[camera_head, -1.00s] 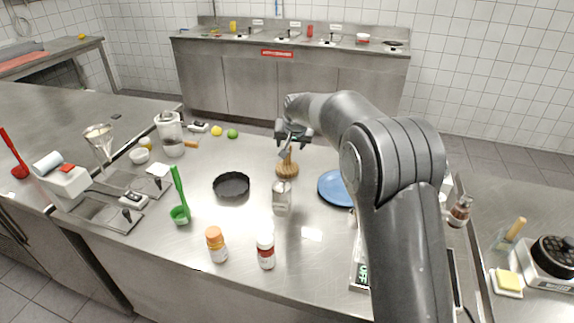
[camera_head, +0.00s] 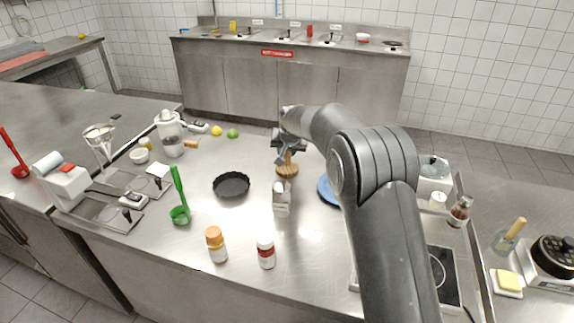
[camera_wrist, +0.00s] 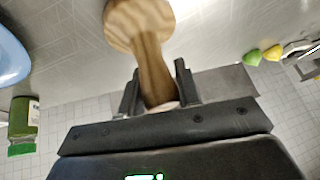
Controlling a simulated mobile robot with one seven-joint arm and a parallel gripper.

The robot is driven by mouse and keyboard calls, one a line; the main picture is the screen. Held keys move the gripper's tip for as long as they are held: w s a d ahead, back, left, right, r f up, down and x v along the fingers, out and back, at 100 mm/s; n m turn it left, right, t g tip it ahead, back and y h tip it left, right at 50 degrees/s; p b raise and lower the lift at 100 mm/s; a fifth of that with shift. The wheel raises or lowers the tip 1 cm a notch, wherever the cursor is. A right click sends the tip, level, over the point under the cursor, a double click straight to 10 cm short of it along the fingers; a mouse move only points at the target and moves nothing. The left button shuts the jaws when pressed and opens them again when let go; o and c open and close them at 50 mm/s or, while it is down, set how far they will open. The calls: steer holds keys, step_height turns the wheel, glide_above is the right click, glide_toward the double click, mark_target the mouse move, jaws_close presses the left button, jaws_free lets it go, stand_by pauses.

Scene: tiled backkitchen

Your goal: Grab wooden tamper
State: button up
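The wooden tamper (camera_head: 287,169) stands on the steel counter, right of the black pan, with its round base down and its handle up. My gripper (camera_head: 288,154) is over it from above, at the handle. In the wrist view the tamper's round base (camera_wrist: 138,22) is at the top, and its handle runs down between the two fingers of my gripper (camera_wrist: 158,88). The fingers stand close on either side of the handle. Whether both touch it is not clear.
A clear bottle (camera_head: 282,198) stands just in front of the tamper. A blue plate (camera_head: 327,190) lies to its right, partly behind my arm. The black pan (camera_head: 231,185) is to the left. Two capped bottles, orange (camera_head: 216,245) and red (camera_head: 266,253), stand near the front edge.

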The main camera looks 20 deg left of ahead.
jaws_close()
steer(key=shift+r, duration=0.1)
